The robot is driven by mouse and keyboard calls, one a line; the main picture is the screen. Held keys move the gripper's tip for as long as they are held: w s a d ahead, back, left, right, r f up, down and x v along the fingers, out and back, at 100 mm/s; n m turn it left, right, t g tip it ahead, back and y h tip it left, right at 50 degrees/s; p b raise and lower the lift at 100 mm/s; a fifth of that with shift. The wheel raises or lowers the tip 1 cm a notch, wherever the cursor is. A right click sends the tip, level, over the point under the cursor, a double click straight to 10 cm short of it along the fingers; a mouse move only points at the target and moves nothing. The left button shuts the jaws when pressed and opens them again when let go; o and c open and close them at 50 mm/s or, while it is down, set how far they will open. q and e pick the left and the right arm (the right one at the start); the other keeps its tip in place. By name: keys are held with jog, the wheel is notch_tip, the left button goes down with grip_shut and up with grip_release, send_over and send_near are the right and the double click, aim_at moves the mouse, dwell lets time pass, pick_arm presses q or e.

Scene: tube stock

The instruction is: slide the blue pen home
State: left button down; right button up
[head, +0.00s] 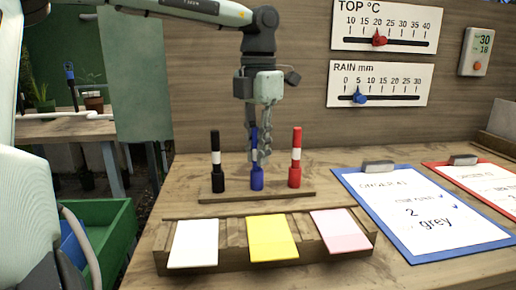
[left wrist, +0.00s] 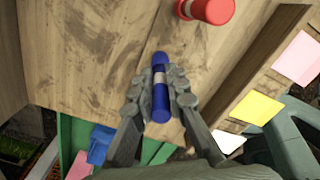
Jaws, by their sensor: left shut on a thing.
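The blue pen (head: 257,182) stands upright between the black pen (head: 216,172) and the red pen (head: 295,165), its foot at the wooden pen rack (head: 275,194). Whether it is fully seated in the rack I cannot tell. My left gripper (head: 257,155) comes down from above and is shut on the blue pen, its fingers hiding the pen's middle. In the left wrist view the left gripper (left wrist: 158,84) has one finger on each side of the blue pen (left wrist: 160,113). The red pen (left wrist: 212,8) shows at the top there. My right gripper is not in view.
In front of the rack, a wooden stand (head: 155,262) bears white (head: 194,244), yellow (head: 272,238) and pink (head: 341,230) notes. A blue clipboard (head: 405,262) and a red clipboard (head: 430,166) lie to the right. A green crate (head: 118,230) is at the left. A wooden wall stands behind.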

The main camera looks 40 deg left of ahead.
pick_arm(q)
jog(key=c, duration=1.4)
grip_release()
jog(key=shift+c, duration=0.2)
notch_tip(320, 180, up, 12)
jog(key=shift+r, duration=0.1)
